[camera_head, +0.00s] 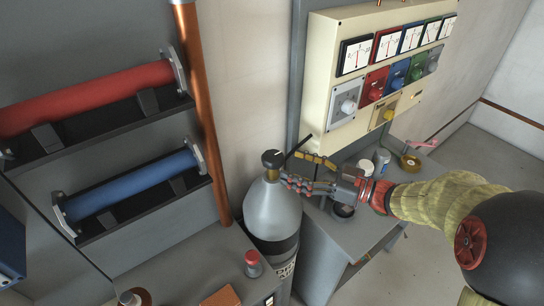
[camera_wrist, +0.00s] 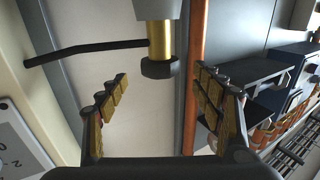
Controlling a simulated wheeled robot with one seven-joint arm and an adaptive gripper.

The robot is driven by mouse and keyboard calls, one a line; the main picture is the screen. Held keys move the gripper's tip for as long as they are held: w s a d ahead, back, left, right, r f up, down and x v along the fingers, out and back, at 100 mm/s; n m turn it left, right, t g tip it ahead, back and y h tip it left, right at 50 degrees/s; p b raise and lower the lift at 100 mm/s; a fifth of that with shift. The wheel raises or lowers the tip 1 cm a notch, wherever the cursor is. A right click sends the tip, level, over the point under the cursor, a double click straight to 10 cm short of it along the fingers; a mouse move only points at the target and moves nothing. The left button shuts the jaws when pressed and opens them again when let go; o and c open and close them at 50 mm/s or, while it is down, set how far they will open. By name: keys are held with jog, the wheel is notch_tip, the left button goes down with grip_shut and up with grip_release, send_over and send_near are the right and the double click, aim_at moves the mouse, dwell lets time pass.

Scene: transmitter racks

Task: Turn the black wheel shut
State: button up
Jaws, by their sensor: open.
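The black wheel (camera_head: 273,158) sits on top of a grey gas cylinder (camera_head: 272,213), which stands upright beside the bench. My gripper (camera_head: 290,167) is open, just right of the wheel, with its fingers pointing at the cylinder's top. In the wrist view, the black wheel (camera_wrist: 159,68) appears in the gap between the two open fingers (camera_wrist: 160,77), with clear space on both sides. A brass stem (camera_wrist: 160,40) joins it to the cylinder. No finger is seen touching the wheel. How deep the wheel lies between the fingers is hard to tell.
A thin black rod (camera_wrist: 85,50) sticks out beside the valve. A copper pipe (camera_head: 205,110) and racks with a red tube (camera_head: 90,97) and a blue tube (camera_head: 130,185) stand left. A cream meter panel (camera_head: 322,75) hangs above the bench (camera_head: 335,235) at right.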

aim_at(272, 158)
jog(key=b+x, duration=0.1)
jog(key=x, duration=0.6)
jog(key=shift+w+a, duration=0.1)
jog(key=shift+a, duration=0.1)
jog(key=shift+c, duration=0.3)
jog(key=c, duration=1.1)
